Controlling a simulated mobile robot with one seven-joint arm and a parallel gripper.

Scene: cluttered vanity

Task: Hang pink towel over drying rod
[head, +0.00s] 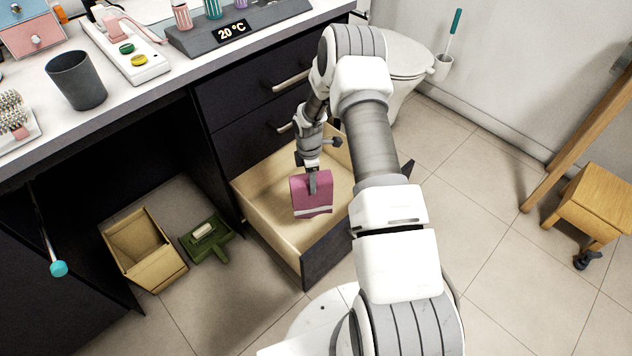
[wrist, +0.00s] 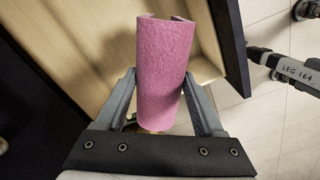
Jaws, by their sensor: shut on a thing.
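The pink towel (head: 311,196) is folded and has a pale stripe near its lower edge in the head view. My gripper (head: 312,180) is shut on it and holds it over the open drawer. In the wrist view the towel (wrist: 164,70) stands out between the two fingers of my gripper (wrist: 165,105), with its folded edge at the far end. Whether the towel touches the drawer floor I cannot tell. I cannot make out a drying rod with certainty in either view.
The wooden drawer (head: 262,212) stands open from the dark cabinet. A cardboard box (head: 150,268) and a green dustpan (head: 214,250) lie on the floor to its left. A wooden stool (head: 590,205) and a toilet (head: 405,60) stand right. Floor tiles between them are clear.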

